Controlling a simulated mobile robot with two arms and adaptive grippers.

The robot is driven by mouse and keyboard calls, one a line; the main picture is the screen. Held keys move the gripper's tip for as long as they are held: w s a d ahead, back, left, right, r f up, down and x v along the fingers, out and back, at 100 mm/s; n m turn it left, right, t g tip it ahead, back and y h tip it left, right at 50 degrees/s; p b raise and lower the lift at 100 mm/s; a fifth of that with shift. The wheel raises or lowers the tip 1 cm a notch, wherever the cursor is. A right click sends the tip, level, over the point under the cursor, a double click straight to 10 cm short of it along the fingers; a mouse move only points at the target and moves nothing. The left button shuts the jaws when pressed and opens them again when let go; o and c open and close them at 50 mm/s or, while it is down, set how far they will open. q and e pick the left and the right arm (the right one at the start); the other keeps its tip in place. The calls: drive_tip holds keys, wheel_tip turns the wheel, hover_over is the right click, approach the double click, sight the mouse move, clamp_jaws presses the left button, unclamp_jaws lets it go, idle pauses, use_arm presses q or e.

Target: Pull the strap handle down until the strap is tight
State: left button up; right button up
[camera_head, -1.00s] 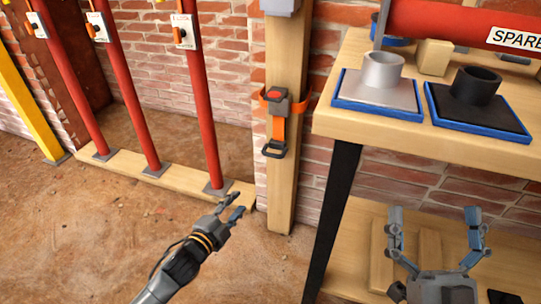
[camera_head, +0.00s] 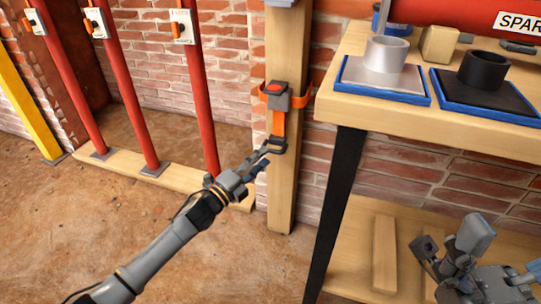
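The orange strap (camera_head: 279,122) hangs from a grey buckle with a red button (camera_head: 275,95) on the wooden post. A dark loop handle (camera_head: 276,146) is at its lower end. My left gripper (camera_head: 264,158) is at the handle's lower left, with its fingertips at or very near it. Its fingers look slightly apart. I cannot tell whether they touch the handle. My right gripper (camera_head: 448,250) is at the lower right, in front of the lower shelf, with its fingers apart and nothing seen between them.
The wooden post (camera_head: 283,200) stands against the brick wall. The workbench (camera_head: 400,115), with its black leg (camera_head: 335,210), is just right of it. Red props (camera_head: 200,100) stand on a timber sill (camera_head: 130,170) at the left. The dirt floor in front is clear.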

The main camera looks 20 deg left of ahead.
sight(271, 151)
use_arm(q)
drive_tip(key=shift+b+x, duration=0.5)
drive_tip(key=shift+x, duration=1.8)
clamp_jaws()
